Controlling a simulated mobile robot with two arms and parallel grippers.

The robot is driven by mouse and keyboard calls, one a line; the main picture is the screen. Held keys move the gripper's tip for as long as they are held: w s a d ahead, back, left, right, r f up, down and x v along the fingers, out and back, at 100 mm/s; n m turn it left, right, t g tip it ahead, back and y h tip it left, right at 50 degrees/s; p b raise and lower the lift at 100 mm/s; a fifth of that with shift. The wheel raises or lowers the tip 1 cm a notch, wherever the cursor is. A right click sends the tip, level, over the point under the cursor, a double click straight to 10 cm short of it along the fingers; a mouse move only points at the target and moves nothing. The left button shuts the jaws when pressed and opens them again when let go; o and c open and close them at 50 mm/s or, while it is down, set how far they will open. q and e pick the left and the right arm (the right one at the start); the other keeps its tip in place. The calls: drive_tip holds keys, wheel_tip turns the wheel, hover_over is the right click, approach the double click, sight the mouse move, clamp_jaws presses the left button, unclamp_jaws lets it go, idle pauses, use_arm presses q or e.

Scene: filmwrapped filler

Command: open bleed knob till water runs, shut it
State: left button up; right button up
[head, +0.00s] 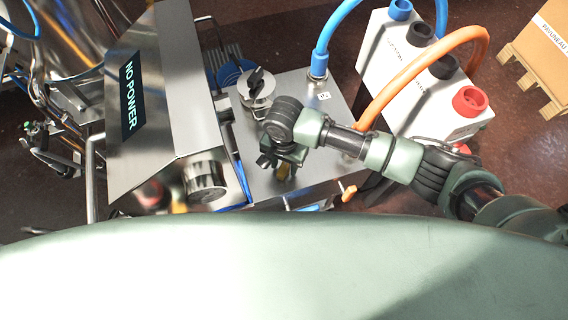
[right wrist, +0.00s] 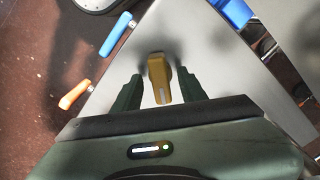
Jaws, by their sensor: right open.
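A small yellow-brown knob (right wrist: 160,80), which looks like the bleed knob, stands over the steel top (right wrist: 180,30). In the right wrist view it lies between the two dark fingers of my right gripper (right wrist: 159,76). The fingers are apart, with a gap on each side of the knob. In the head view my right gripper (head: 281,164) points down over the near part of the steel top (head: 322,130), and a bit of the yellow knob (head: 284,172) shows below it. No running water shows. My left gripper is not in view.
A steel cabinet reading NO POWER (head: 130,90) stands left. Blue (head: 335,35) and orange (head: 410,75) hoses and a white box (head: 425,75) are right. An orange lever (right wrist: 75,95) sticks out beside the top.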

drive_tip(key=shift+f, duration=0.3)
drive_tip(key=shift+c, duration=0.3)
